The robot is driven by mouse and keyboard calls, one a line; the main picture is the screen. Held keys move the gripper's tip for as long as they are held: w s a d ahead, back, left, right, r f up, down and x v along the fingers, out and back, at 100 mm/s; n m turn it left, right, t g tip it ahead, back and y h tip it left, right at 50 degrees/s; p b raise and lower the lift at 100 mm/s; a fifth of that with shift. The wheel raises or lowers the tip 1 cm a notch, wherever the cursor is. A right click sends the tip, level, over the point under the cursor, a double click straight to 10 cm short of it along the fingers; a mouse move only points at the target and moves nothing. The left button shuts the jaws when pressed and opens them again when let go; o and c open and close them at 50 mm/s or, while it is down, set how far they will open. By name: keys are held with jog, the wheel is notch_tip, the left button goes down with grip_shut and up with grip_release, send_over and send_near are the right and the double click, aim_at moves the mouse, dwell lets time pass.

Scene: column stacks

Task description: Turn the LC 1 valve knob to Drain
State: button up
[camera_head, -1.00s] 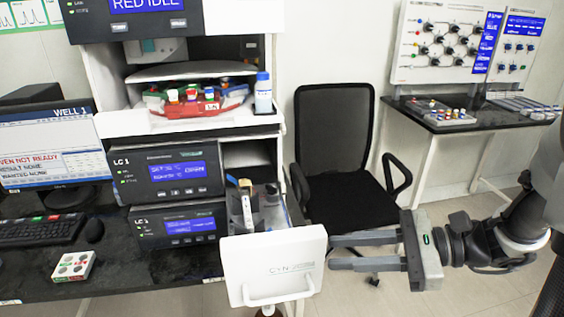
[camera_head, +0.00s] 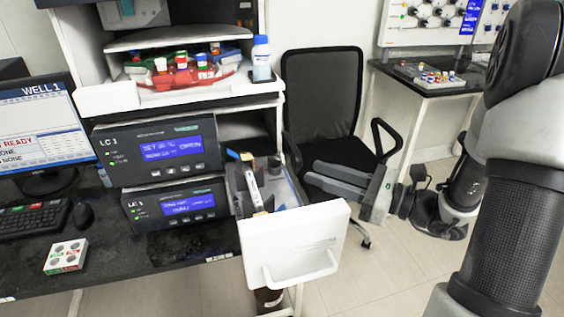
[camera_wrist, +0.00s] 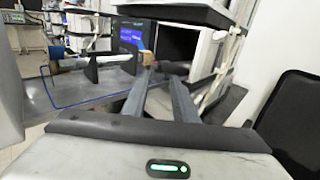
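Two LC 1 panels with blue screens, an upper one (camera_head: 160,150) and a lower one (camera_head: 178,203), are stacked left of an open white drawer (camera_head: 300,243). I cannot tell which piece is the valve knob, nor read a Drain mark. My gripper (camera_head: 310,170) is right of the drawer, fingers pointing left, apart and empty. In the wrist view, its fingers (camera_wrist: 158,74) point toward a small brass-coloured piece (camera_wrist: 146,57) near a horizontal rod with blue tubing (camera_wrist: 58,104). Contact is unclear.
A black office chair (camera_head: 322,95) stands close behind my gripper. A shelf above the panels holds a red tray (camera_head: 185,77) of vials and a blue-capped bottle (camera_head: 261,60). A bench (camera_head: 430,87) with a vial rack is at the back right. Floor shows at lower right.

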aim_at(281, 161)
jog(key=x, duration=1)
jog(key=shift+b, duration=0.3)
jog(key=shift+c, duration=0.2)
grip_shut()
